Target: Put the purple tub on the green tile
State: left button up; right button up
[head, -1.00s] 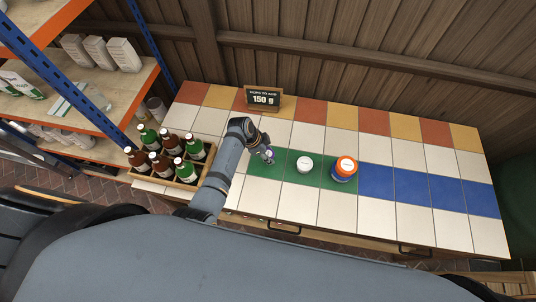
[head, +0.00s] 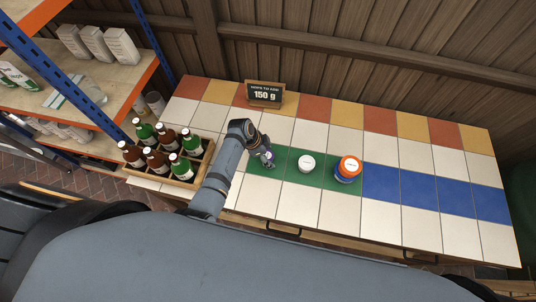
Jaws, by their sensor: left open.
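My left gripper (head: 268,160) is open, low over the left part of the green tile strip (head: 283,165). A small pale and purple patch (head: 267,155) shows at its fingers. It may be part of the purple tub, but the gripper hides too much to tell. A tub with a white lid (head: 306,163) stands upright on the green strip, to the right of the gripper and apart from it. A blue tub with an orange lid (head: 347,169) stands farther right on the green. My right gripper does not show.
A wooden crate of bottles (head: 183,178) stands left of my left arm. A sign reading 150 g (head: 264,94) stands at the back edge. Blue tiles (head: 418,188) at the right are bare. A shelf rack (head: 90,80) rises at the left, before a wooden wall.

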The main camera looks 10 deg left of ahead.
pick_arm(q)
jog(key=shift+r, duration=0.35)
jog(key=v, duration=1.1)
jog(key=shift+a+r, duration=0.3)
jog(key=shift+a, duration=0.05)
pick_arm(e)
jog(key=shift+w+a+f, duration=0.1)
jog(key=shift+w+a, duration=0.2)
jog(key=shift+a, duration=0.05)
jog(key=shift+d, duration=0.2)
